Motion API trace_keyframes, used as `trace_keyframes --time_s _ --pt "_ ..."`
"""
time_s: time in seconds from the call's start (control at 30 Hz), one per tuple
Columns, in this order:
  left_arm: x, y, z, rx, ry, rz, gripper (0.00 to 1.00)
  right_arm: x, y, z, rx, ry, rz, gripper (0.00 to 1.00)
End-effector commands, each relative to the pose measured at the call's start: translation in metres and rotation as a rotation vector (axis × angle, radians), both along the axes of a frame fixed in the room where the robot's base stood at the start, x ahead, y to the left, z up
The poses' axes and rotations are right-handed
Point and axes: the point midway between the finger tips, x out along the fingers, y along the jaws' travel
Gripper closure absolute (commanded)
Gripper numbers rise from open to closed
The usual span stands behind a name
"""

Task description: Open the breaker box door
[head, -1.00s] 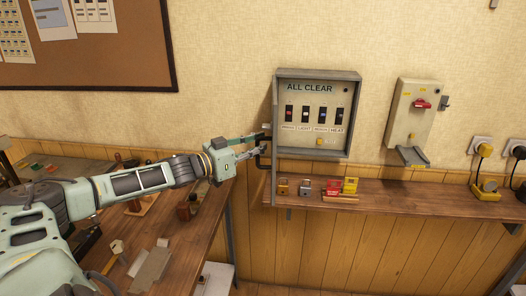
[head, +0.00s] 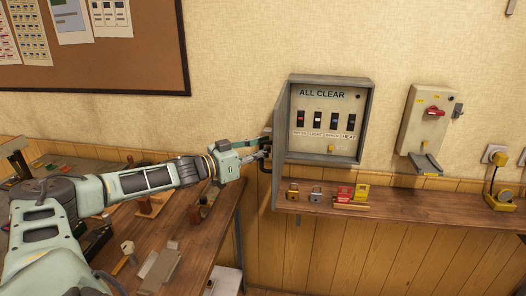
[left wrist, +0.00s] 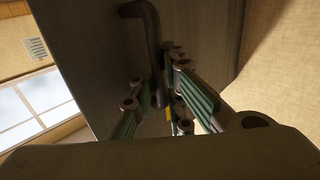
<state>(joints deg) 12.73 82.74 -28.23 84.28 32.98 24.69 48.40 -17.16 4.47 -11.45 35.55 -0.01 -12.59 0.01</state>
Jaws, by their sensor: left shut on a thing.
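The grey breaker box (head: 368,130) hangs on the wall in the head view, its inside showing an "ALL CLEAR" label and a row of dark switches. Its door (head: 280,118) stands swung out at the box's left side, seen nearly edge-on. My left gripper (head: 266,150) is at the door's outer face, shut on the dark door handle (left wrist: 152,45). In the left wrist view the fingers (left wrist: 155,112) are around the lower part of the bent handle, and the grey door panel (left wrist: 95,60) lies behind. My right gripper is out of view.
A wooden shelf (head: 420,200) below the box holds padlocks (head: 316,194) and red and yellow tags (head: 361,193). A switch box (head: 424,125) is on the wall at right. A cluttered workbench (head: 190,235) lies under my left arm.

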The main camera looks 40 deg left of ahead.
Motion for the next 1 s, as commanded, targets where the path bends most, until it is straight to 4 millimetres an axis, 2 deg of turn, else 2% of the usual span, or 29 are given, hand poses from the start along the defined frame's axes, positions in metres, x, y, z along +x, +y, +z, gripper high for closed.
trace_keyframes --time_s 0.03,0.07,0.2,0.63,1.0 --pt "-0.001 -0.001 -0.006 -0.004 0.011 -0.001 1.00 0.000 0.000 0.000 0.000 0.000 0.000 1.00" --pt "-0.001 -0.001 -0.006 -0.004 0.012 -0.001 0.88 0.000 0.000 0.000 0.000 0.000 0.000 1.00" --pt "-0.001 -0.001 -0.005 -0.003 0.008 -0.001 0.77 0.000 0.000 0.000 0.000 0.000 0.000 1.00" --pt "-0.005 0.002 -0.003 0.000 0.007 0.000 0.77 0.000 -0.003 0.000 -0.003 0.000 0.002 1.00" --pt "-0.034 0.008 -0.004 0.004 0.013 -0.008 0.77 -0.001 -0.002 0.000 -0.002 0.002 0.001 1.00"
